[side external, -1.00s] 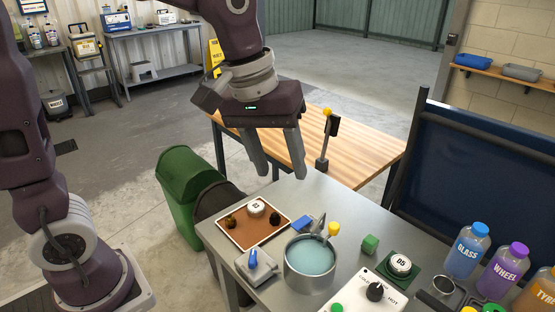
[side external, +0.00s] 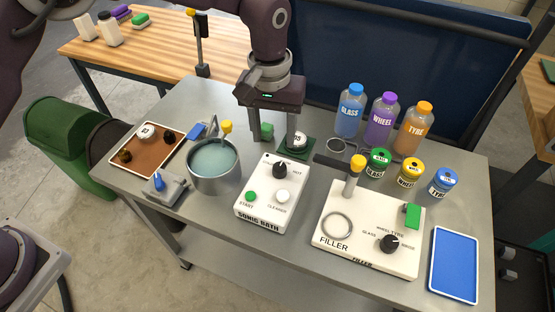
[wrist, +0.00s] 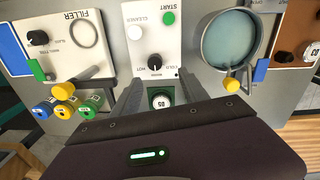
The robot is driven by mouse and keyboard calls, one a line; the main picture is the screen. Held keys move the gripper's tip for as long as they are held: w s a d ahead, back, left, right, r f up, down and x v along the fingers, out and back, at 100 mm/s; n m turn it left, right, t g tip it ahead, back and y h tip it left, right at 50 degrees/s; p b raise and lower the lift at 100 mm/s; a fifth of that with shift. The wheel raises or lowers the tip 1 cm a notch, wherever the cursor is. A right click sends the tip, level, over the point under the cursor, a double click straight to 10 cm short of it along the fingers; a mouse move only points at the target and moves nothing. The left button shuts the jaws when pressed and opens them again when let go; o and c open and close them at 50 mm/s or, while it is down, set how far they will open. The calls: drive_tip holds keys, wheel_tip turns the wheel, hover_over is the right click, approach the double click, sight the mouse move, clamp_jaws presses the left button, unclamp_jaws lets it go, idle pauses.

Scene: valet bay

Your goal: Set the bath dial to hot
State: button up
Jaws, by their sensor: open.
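The sonic bath box (side external: 264,193) is white, with a black dial (side external: 280,170) near its back edge. HOT is printed to the dial's right in the side view. The dial also shows in the wrist view (wrist: 155,61), with the lettering upside down; its exact pointer direction is too small to tell. My gripper (side external: 270,135) points down behind the box, open, fingers apart. In the wrist view its fingers (wrist: 158,90) reach toward the dial's side of the box, apart from the dial. A green start button (side external: 251,196) and a white button (side external: 282,196) sit nearer the front.
A round pot of liquid (side external: 214,165) stands left of the box. The filler (side external: 368,229) stands right; bottles (side external: 349,112) are behind. Bench is clear before the box.

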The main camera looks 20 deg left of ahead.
sight(280, 167)
drive_tip(key=f, duration=0.3)
drive_tip(key=d+f, duration=0.1)
drive_tip(key=f, duration=0.5)
drive_tip(key=shift+d+f, duration=0.15)
drive_tip(key=shift+f, duration=0.15)
clamp_jaws()
